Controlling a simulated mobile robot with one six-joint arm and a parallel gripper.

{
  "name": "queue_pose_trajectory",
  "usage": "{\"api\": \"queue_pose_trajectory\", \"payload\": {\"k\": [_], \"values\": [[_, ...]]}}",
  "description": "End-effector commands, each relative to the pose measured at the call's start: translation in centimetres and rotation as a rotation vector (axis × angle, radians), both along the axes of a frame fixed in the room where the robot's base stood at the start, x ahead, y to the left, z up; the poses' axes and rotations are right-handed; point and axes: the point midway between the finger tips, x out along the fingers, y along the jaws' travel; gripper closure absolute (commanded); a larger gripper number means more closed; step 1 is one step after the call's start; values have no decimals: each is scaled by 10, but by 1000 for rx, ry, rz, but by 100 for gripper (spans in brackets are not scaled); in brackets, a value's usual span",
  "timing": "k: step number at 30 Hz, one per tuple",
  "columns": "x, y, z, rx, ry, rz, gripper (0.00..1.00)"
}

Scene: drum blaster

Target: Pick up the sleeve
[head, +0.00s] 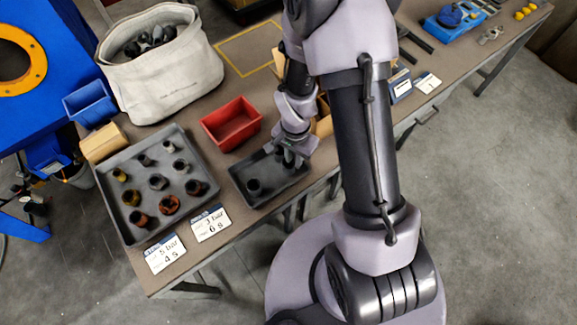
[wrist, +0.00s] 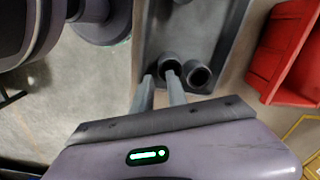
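A small dark tray (head: 240,184) in the head view holds a dark sleeve (head: 254,187) at its left end. My gripper (head: 290,160) reaches down over the tray's right end and partly hides what is there. In the wrist view, the tray (wrist: 215,45) holds two dark sleeves side by side, one at my fingertips (wrist: 169,62) and one just right of it (wrist: 198,76). My fingers (wrist: 159,80) are apart. The right fingertip overlaps the mouth of the nearer sleeve; I cannot tell whether it is inside. Another dark piece shows at the top edge.
A large grey tray (head: 185,222) with several dark, grey and rusty sleeves stands left. A red bin (head: 231,123) is just behind the small tray. Cards (head: 210,223) lie along the table's front edge. A white fabric bin (head: 170,75) and blue bin (head: 89,102) stand farther back.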

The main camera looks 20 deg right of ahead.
Motion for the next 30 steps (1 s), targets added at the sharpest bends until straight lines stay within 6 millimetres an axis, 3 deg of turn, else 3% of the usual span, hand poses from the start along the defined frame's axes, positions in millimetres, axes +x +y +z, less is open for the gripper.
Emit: {"api": "queue_pose_trajectory", "payload": {"k": [6,8,13,16,30], "values": [[1,3,-43,1,3,-1,82],[1,3,-49,1,2,-1,82],[1,3,-47,1,1,-1,82],[1,3,-47,1,1,-1,99],[1,3,-47,1,1,0,100]]}}
